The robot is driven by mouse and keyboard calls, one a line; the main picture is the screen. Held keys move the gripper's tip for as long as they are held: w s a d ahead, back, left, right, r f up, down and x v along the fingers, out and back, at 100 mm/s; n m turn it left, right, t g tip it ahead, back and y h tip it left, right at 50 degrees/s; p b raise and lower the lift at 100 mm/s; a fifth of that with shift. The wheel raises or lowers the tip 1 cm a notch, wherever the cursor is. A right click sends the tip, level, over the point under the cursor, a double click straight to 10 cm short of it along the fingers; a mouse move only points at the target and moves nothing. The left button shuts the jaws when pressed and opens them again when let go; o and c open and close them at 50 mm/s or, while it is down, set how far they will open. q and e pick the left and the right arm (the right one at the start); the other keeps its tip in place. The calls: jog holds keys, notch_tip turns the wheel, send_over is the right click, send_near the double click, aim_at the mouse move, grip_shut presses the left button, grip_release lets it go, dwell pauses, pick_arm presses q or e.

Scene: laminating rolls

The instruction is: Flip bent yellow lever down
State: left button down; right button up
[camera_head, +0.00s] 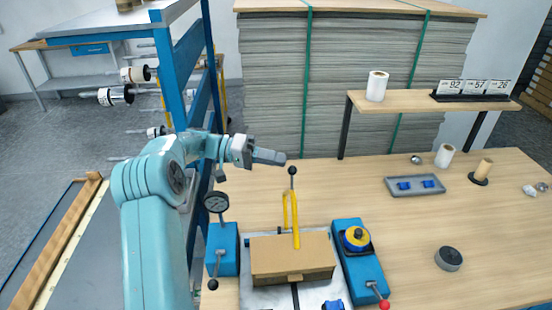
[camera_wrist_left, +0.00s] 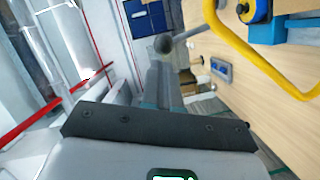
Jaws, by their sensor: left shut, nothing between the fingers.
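The bent yellow lever (camera_head: 291,215) stands upright behind a brown cardboard box (camera_head: 292,258) on the laminating device, with a black ball knob (camera_head: 292,171) at its top. In the left wrist view the yellow lever (camera_wrist_left: 262,62) curves across the upper right, and the dark knob (camera_wrist_left: 165,45) shows just beyond my fingertips. My left gripper (camera_head: 280,158) is shut and empty, just left of and slightly above the knob in the head view. Whether it touches the knob cannot be told. My right gripper is not in view.
A dial gauge (camera_head: 216,202) on a blue block (camera_head: 223,249) stands left of the box. A blue unit (camera_head: 362,265) with a yellow-blue spool stands right. A grey tray (camera_head: 414,186) and a shelf (camera_head: 430,101) are further back. The table's middle right is mostly clear.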

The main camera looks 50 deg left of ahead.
pick_arm(q)
jog(key=shift+d+f, duration=0.1)
jog(key=shift+d, duration=0.3)
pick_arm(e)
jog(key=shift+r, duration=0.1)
pick_arm(q)
jog(key=shift+a, duration=0.1)
